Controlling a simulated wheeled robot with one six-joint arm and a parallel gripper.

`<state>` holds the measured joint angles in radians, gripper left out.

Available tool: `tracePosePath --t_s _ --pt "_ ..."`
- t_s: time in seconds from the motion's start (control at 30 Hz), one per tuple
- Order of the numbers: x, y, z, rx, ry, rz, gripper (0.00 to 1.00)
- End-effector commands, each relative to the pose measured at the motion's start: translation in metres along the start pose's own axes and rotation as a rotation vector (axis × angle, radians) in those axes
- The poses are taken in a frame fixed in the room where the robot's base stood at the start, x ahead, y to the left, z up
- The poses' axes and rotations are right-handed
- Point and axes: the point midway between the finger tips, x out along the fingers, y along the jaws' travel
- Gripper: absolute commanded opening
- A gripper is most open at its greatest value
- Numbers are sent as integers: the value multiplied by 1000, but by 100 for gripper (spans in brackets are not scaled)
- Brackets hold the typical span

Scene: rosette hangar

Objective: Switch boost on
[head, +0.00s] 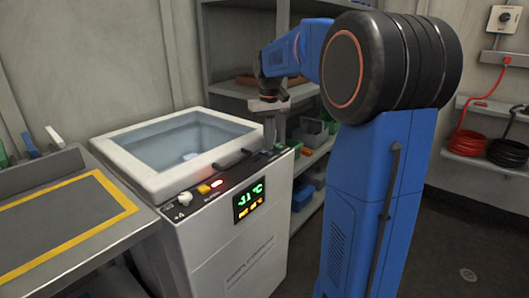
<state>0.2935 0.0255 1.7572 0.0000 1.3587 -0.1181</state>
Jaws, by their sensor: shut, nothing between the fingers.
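A white chest freezer (241,240) with a glass-topped lid (190,143) stands left of centre, and its lid is down. A dark control strip on its front edge carries a white knob (184,198), a small yellow-orange switch (204,189) and a glowing red light (217,183). The labels are too small to read, so I cannot tell which control is boost. A display (248,199) shows green digits, about -31 °C, above a smaller orange line. My gripper (271,135) points down near the freezer's back right corner, apart from the controls. It is shut and empty.
A black handle (232,160) lies along the lid's front edge. A bench (62,228) with a yellow border adjoins the freezer at left. Shelves (312,158) with bins stand behind my arm. Red and black coils (470,142) lie on a right-hand shelf. Floor at right is clear.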

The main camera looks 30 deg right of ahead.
Motion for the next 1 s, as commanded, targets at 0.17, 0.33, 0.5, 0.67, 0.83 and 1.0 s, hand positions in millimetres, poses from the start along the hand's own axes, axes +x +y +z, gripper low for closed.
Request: tracePosePath --t_s 0.17,0.33,0.5,0.67,0.83,1.0 --pt "2 0 0 0 0 0 0" --pt "4 0 0 0 0 0 0" --pt "6 0 0 0 0 0 0" --pt "8 0 0 0 -1 0 0" --pt "11 0 0 0 -1 0 0" --pt "13 0 0 0 -1 0 0"
